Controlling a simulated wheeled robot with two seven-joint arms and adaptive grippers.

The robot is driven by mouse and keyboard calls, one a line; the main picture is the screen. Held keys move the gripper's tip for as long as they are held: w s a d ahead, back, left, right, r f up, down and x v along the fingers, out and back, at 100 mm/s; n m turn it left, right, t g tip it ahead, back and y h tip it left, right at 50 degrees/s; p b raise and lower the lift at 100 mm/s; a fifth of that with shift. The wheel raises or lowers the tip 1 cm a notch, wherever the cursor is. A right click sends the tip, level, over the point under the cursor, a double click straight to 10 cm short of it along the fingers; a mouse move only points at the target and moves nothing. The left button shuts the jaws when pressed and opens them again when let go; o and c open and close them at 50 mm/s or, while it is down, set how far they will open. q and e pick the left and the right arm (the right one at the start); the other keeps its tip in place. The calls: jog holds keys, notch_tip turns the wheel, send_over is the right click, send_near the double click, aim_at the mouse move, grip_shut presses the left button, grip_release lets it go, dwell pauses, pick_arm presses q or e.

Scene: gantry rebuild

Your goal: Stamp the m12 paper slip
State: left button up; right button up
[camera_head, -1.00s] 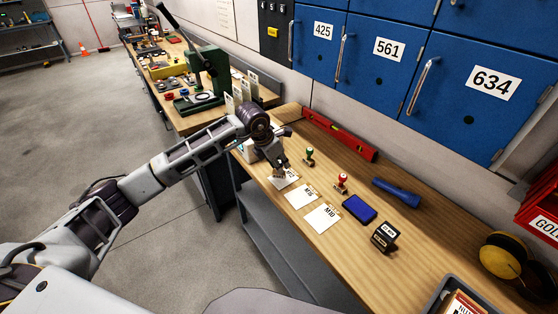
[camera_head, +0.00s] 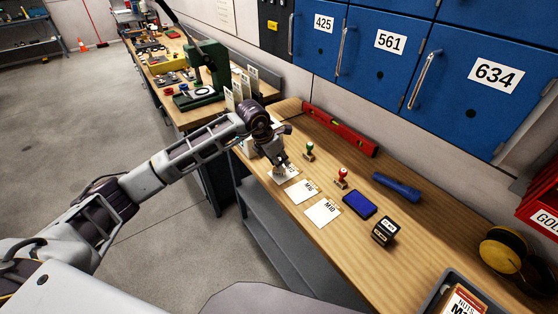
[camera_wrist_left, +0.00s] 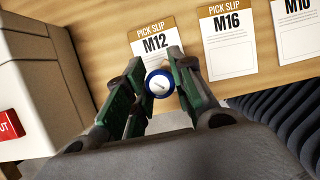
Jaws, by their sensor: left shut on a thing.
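The M12 pick slip (camera_wrist_left: 154,44) is a white card with a brown header, lying flat on the bench. It shows partly behind my gripper in the head view (camera_head: 291,174). My left gripper (camera_head: 280,162) is over this slip. In the left wrist view its green-padded fingers (camera_wrist_left: 160,88) are shut on a stamp with a round blue, white-centred top (camera_wrist_left: 160,84). The stamp's lower end is hidden, so I cannot tell whether it touches the slip. A blue ink pad (camera_head: 359,204) lies farther right on the bench. My right gripper is out of view.
The M16 slip (camera_head: 304,191) and M10 slip (camera_head: 323,213) lie beside M12. A green-handled stamp (camera_head: 309,151), a red-handled stamp (camera_head: 342,177), a black box-shaped stamp (camera_head: 385,232) and a blue flashlight (camera_head: 397,188) stand or lie nearby. A red level (camera_head: 340,131) lies along the back.

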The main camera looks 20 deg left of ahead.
pick_arm(q)
jog(key=shift+f, duration=0.15)
dwell(0.3)
jog(key=shift+f+b, duration=0.35)
jog(key=shift+b, duration=0.05)
dwell(0.5)
jog(key=shift+f, duration=0.1)
dwell(0.5)
jog(key=shift+r+p, duration=0.65)
jog(key=shift+r, duration=1)
jog(key=shift+r+p, duration=0.8)
jog(key=shift+r, duration=1.15)
jog(key=shift+w, duration=0.1)
